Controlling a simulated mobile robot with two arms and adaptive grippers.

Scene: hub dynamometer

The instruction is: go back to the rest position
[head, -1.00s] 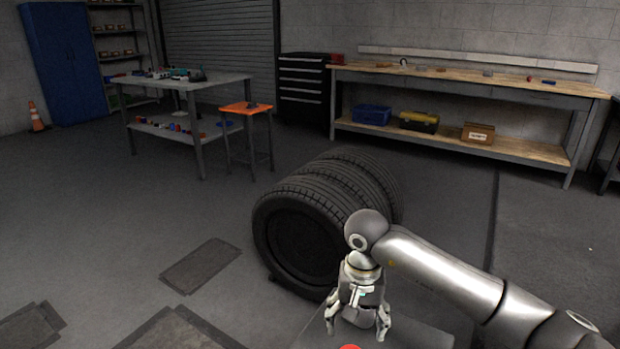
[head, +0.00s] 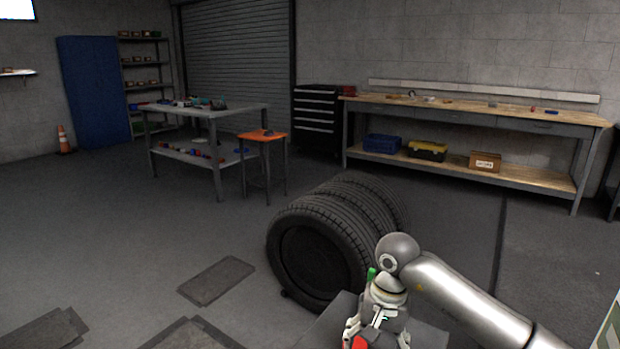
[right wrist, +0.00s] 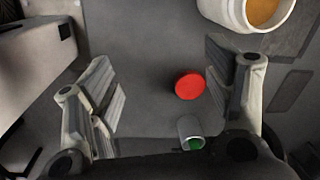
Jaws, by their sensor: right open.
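My right gripper (head: 375,343) is at the bottom of the head view, pointing down over a grey surface (head: 432,337). In the right wrist view, its two fingers stand wide apart with nothing between them that they touch, so the gripper (right wrist: 168,100) is open and empty. A round red disc (right wrist: 190,86) lies below, between the fingers in the picture. It also shows in part in the head view (head: 359,343). My left gripper is not in view.
In the right wrist view, a white container (right wrist: 232,14) with orange-brown contents and a small white cup (right wrist: 187,127) with green inside are near the fingers. Black tyres (head: 345,225) stand beyond the grey surface. A workbench (head: 470,110) and an orange stool (head: 262,137) are farther off.

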